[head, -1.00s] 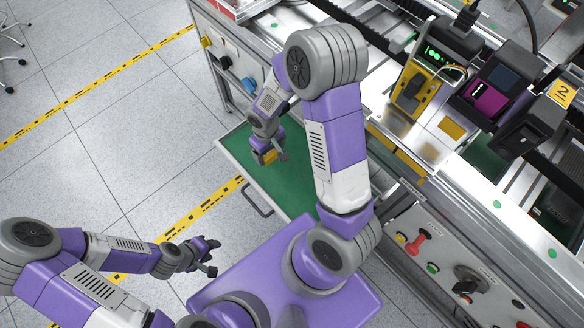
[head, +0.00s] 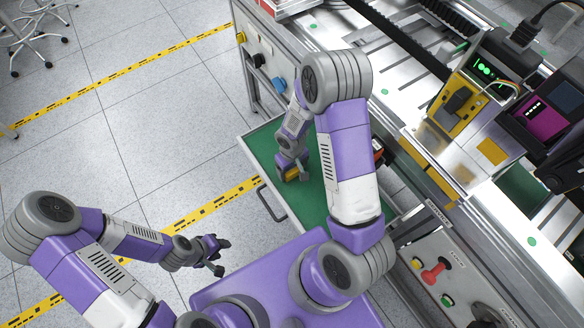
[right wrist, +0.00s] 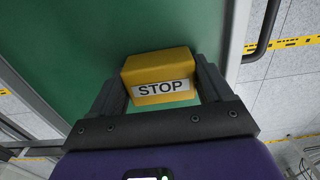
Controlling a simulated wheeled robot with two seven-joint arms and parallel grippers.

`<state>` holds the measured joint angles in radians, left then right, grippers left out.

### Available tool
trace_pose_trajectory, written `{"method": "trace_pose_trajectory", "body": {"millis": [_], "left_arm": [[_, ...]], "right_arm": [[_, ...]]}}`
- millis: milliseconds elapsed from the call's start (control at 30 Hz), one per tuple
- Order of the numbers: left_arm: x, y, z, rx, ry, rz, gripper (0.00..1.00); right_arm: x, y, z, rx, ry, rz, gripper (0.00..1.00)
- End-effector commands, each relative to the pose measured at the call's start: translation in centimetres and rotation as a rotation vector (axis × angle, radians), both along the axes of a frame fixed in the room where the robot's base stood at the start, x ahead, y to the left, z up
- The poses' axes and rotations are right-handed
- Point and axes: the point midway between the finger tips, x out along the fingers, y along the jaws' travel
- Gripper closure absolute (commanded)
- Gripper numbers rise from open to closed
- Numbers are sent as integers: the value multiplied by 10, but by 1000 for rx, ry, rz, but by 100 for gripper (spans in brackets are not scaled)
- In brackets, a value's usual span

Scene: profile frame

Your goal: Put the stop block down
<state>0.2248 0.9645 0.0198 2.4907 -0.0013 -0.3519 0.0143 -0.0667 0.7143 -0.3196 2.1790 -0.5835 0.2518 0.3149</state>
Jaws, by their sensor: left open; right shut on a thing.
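The stop block (right wrist: 158,66) is a yellow block with a white label reading STOP. In the right wrist view it sits between the two fingers of my right gripper (right wrist: 162,88), which is shut on it. In the head view my right gripper (head: 292,173) holds the yellow block (head: 293,177) over the green surface of a pull-out tray (head: 262,150). I cannot tell whether the block touches the green surface. My left gripper (head: 216,256) is open and empty, over the floor in front of the tray.
The tray has a grey handle (head: 268,206) on its front edge. A dark and red object (head: 377,151) shows partly behind my right arm. Bare green surface lies around my right gripper.

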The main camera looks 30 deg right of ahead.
Motion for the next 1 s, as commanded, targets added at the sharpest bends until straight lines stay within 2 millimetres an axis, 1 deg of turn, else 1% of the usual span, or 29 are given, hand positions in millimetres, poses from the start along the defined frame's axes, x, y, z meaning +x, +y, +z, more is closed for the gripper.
{"method": "trace_pose_trajectory", "body": {"millis": [100,133,233,267,467,600,667,900,1000], "left_arm": [[0,0,-5,0,0,0,57],[0,0,-4,0,0,0,57],[0,0,-3,0,0,0,57],[0,0,-3,0,0,0,57],[0,0,-3,0,0,0,57],[0,0,3,0,0,0,57],[0,0,7,0,0,0,57],[0,0,28,0,0,0,57],[0,0,35,0,0,0,57]], "right_arm": [[0,0,-4,0,0,1,59],[0,0,-4,0,0,1,18],[0,0,-3,0,1,1,3],[0,0,-3,0,1,1,0],[0,0,-3,0,1,1,0],[0,0,4,0,0,0,0],[0,0,14,0,-2,0,0],[1,0,68,1,-4,0,0],[1,0,88,0,-3,0,0]]}}
